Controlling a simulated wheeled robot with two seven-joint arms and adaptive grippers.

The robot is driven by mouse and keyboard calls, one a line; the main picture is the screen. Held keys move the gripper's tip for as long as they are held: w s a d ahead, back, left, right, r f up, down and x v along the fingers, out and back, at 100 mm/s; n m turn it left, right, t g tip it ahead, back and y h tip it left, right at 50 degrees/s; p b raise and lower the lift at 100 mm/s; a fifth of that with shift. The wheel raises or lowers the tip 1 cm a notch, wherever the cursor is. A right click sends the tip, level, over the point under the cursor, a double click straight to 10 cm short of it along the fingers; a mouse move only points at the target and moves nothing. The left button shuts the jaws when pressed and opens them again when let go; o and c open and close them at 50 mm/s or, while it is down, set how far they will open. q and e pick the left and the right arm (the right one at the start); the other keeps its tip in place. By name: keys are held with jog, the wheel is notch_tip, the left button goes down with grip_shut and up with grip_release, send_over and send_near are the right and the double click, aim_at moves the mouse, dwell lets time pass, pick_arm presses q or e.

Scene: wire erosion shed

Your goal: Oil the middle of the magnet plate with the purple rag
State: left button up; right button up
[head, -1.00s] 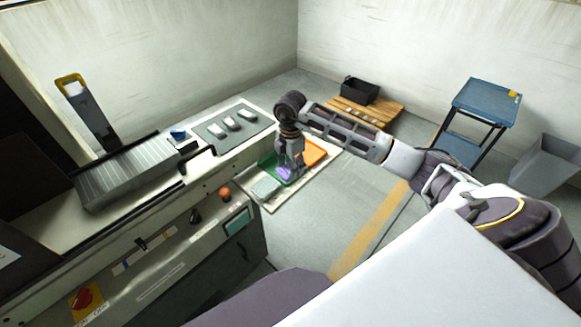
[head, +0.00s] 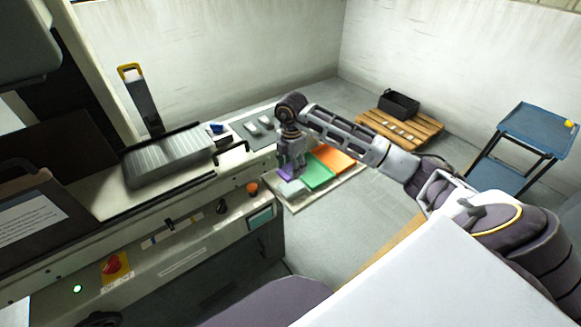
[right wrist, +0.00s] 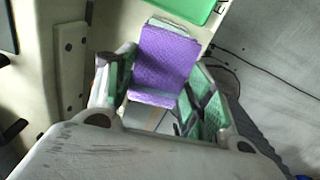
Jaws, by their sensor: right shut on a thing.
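The magnet plate (head: 172,158) is the grey ridged slab lying on the machine bed, left of centre in the head view. Its top looks bare. My right gripper (head: 289,168) is shut on the purple rag (head: 285,174), to the right of the magnet plate and apart from it. In the right wrist view, the purple rag (right wrist: 165,62) shows as a flat textured piece between the green-padded fingers of the gripper (right wrist: 158,100). The fingers partly hide the rag in the head view. My left gripper is not in view.
A green rag (head: 318,174), an orange rag (head: 336,157) and a grey one (head: 291,188) lie on a pale board by the machine. A blue object (head: 217,127) and a black handle (head: 232,154) are near the plate. A yellow-topped upright (head: 139,98) stands behind it.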

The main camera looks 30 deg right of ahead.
aim_at(292, 186)
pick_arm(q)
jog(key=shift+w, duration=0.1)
pick_arm(e)
jog(key=shift+n, duration=0.4)
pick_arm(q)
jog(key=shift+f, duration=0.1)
pick_arm(e)
jog(key=shift+f, duration=0.1)
jog(key=shift+f+b, duration=0.55)
jog(key=shift+f, duration=0.05)
jog(key=shift+f+b, duration=0.65)
jog(key=shift+f, duration=0.2)
jog(key=shift+f+b, duration=0.9)
jog(key=shift+f, duration=0.35)
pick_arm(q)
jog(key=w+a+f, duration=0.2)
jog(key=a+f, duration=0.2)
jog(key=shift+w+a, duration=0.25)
pick_arm(e)
jog(key=shift+f, duration=0.2)
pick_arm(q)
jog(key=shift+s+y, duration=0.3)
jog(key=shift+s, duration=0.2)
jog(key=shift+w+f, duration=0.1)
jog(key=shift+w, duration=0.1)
pick_arm(e)
jog(key=shift+f, duration=0.2)
